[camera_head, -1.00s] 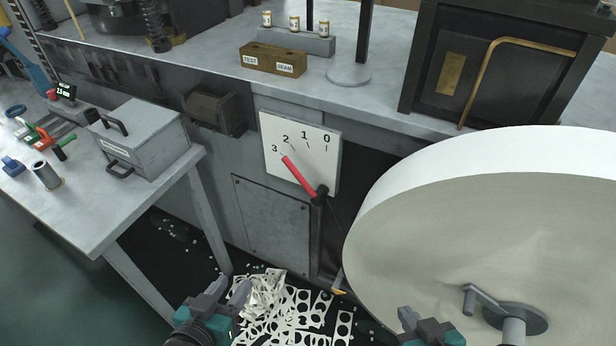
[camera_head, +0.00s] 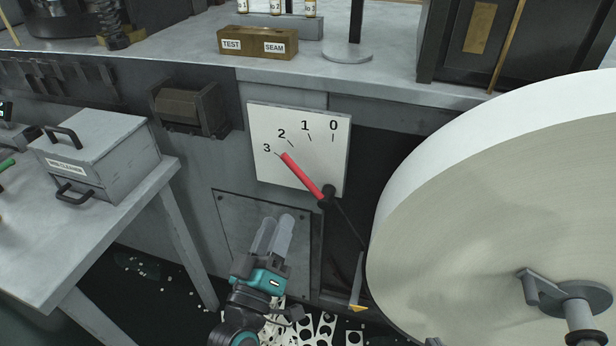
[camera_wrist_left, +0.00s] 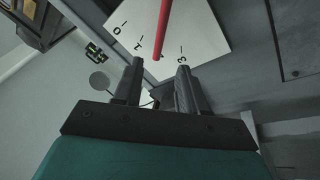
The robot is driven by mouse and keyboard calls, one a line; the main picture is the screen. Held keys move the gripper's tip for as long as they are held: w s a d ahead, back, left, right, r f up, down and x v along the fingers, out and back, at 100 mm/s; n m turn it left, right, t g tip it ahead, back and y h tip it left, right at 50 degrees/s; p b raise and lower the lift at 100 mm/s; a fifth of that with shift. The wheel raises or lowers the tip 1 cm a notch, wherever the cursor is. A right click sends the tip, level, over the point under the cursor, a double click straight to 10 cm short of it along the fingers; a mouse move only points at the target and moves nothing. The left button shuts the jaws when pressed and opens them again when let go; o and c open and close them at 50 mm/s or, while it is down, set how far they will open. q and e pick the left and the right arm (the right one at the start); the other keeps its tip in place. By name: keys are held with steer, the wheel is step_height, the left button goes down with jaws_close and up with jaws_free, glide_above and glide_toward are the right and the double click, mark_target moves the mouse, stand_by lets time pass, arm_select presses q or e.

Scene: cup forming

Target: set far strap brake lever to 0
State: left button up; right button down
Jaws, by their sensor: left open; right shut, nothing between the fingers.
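The brake lever (camera_head: 302,174) has a red handle and a black pivot, and its tip points up-left, close to the 3 mark. Behind it is a white scale plate (camera_head: 261,125) marked 3, 2, 1, 0 from left to right. My left gripper (camera_head: 277,222) is open and empty, below the lever and apart from it. In the left wrist view the red lever (camera_wrist_left: 163,28) lies beyond the gripper's two fingers (camera_wrist_left: 155,78), in front of the plate (camera_wrist_left: 207,38). Only a small tip of my right gripper (camera_head: 433,341) shows at the bottom edge.
A large pale roll (camera_head: 480,190) fills the right side, close to the lever. A side table with a grey box (camera_head: 95,155) stands at left. The bench top (camera_head: 395,75) lies above the plate. Punched scrap (camera_head: 325,328) lies on the floor below.

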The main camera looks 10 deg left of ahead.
mark_target(296, 175)
arm_select(q)
steer(key=b+x, duration=0.1)
steer(key=x, duration=1.2)
steer(key=shift+b, duration=0.3)
jaws_close()
